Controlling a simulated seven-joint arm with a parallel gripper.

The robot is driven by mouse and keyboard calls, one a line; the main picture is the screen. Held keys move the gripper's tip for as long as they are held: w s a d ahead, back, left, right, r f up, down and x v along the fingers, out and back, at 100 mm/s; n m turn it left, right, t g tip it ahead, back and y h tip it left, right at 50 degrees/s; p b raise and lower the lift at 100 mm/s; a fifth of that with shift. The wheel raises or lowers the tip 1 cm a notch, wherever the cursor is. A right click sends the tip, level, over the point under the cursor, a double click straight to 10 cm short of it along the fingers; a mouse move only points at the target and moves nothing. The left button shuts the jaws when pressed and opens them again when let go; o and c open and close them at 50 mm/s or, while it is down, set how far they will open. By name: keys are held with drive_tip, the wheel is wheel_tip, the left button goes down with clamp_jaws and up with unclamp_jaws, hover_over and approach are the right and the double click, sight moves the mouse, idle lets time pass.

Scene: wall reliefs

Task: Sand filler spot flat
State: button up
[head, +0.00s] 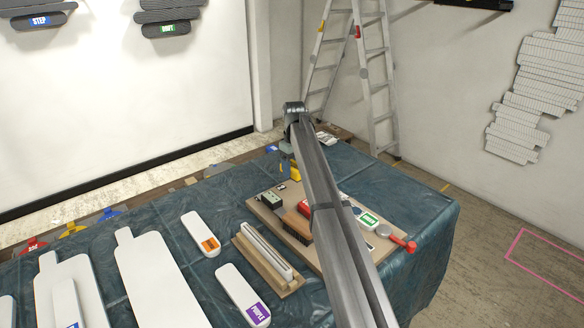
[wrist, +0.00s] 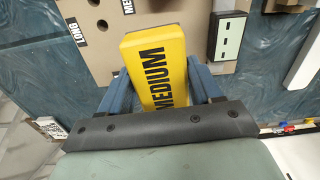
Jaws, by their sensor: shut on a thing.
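A yellow block marked MEDIUM (wrist: 155,62), which looks like a sanding block, is between the blue-grey fingers of my gripper (wrist: 158,88). The fingers are shut on its sides. In the head view a bit of yellow (head: 295,173) shows beside my arm, over the far part of the tan tool board (head: 262,205). The block's underside is hidden. I cannot make out a filler spot in either view. Long white panels (head: 155,275) lie on the blue cloth at the left.
The tool board carries a green-labelled item (head: 368,219) and a red-handled tool (head: 402,243). A tray with white strips (head: 265,255), an orange-marked white piece (head: 201,234) and a PURPLE-labelled piece (head: 243,295) lie nearer. A ladder (head: 365,70) stands behind the table.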

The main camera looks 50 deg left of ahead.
drive_tip(key=shift+m, duration=0.4)
drive_tip(key=w+d, duration=0.1)
drive_tip(key=w, duration=0.1)
drive_tip(key=w+d, duration=0.3)
drive_tip(key=w, duration=0.1)
drive_tip(key=shift+w+d+r, duration=0.2)
drive_tip(key=shift+d, duration=0.1)
drive_tip(key=shift+n, duration=0.5)
drive_tip(key=shift+w+d+f, duration=0.1)
drive_tip(key=shift+w+d, duration=0.45)
drive_tip(key=shift+d, duration=2.85)
drive_tip(key=shift+w+d+f, duration=0.1)
drive_tip(key=shift+w+d, duration=0.4)
drive_tip(key=shift+d, duration=2.95)
drive_tip(key=shift+w+d+f, duration=0.1)
drive_tip(key=shift+w+d, duration=0.45)
drive_tip(key=shift+d, duration=2.85)
